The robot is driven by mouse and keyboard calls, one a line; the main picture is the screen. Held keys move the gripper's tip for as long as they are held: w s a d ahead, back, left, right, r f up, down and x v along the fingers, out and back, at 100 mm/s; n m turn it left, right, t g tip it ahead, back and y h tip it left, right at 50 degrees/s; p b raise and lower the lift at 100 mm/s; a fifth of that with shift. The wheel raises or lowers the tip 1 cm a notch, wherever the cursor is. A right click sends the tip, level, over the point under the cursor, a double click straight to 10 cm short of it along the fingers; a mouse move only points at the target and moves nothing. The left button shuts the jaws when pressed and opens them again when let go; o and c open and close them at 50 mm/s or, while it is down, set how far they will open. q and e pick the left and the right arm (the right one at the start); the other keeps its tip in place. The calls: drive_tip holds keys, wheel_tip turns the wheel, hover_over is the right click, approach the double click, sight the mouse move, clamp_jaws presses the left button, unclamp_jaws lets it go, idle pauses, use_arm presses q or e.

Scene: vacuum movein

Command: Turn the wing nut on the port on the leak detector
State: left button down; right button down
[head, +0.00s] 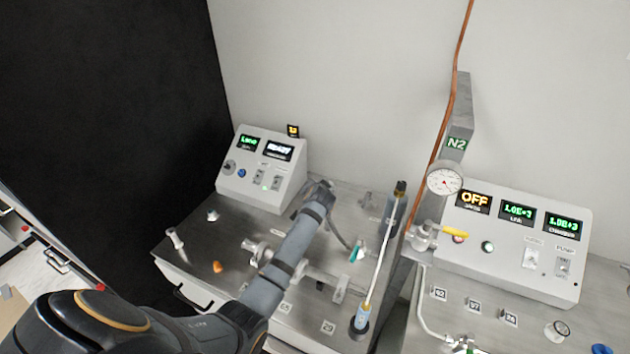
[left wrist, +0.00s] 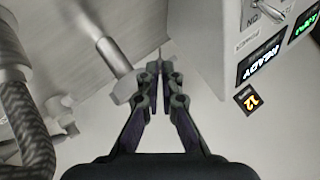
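The leak detector (head: 232,195) is a pale console with lit displays on the steel bench at centre left. Part of it shows at the upper right of the left wrist view (left wrist: 205,40), with a READY display. A metal port tube (left wrist: 114,57) with a clamp collar (left wrist: 128,86) lies just left of my fingertips. My left gripper (left wrist: 158,68) has its fingers nearly together. A thin grey piece, apparently the wing nut (left wrist: 158,50), sticks out between the tips. In the head view my left arm reaches over the bench to right of the console and hides most of this spot. My right gripper is not in view.
A braided hose (left wrist: 25,125) runs along the left of the wrist view. A long-handled wand (head: 380,262) stands right of my arm. A second console (head: 520,240), a pressure gauge (head: 445,180) and a grey post (head: 462,105) stand further right. Small fittings lie on the bench.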

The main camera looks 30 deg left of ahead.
use_arm(q)
drive_tip(key=h+p, duration=0.1)
drive_tip(key=a+n+h+p, duration=0.1)
drive_tip(key=p, duration=0.1)
drive_tip(key=n+h+p, duration=0.1)
drive_tip(key=h+p, duration=0.1)
drive_tip(key=shift+s+a+r, duration=0.1)
drive_tip(key=shift+s+a, duration=0.05)
drive_tip(key=shift+a, duration=0.1)
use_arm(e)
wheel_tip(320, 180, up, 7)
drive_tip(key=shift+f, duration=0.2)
use_arm(q)
drive_tip(key=shift+n, duration=0.3)
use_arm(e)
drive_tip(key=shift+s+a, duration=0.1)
use_arm(q)
drive_tip(key=shift+h, duration=0.3)
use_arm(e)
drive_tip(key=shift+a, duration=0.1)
use_arm(q)
drive_tip(key=c, duration=1.8)
unclamp_jaws()
drive_tip(key=shift+c, duration=0.2)
drive_tip(key=shift+w, duration=0.2)
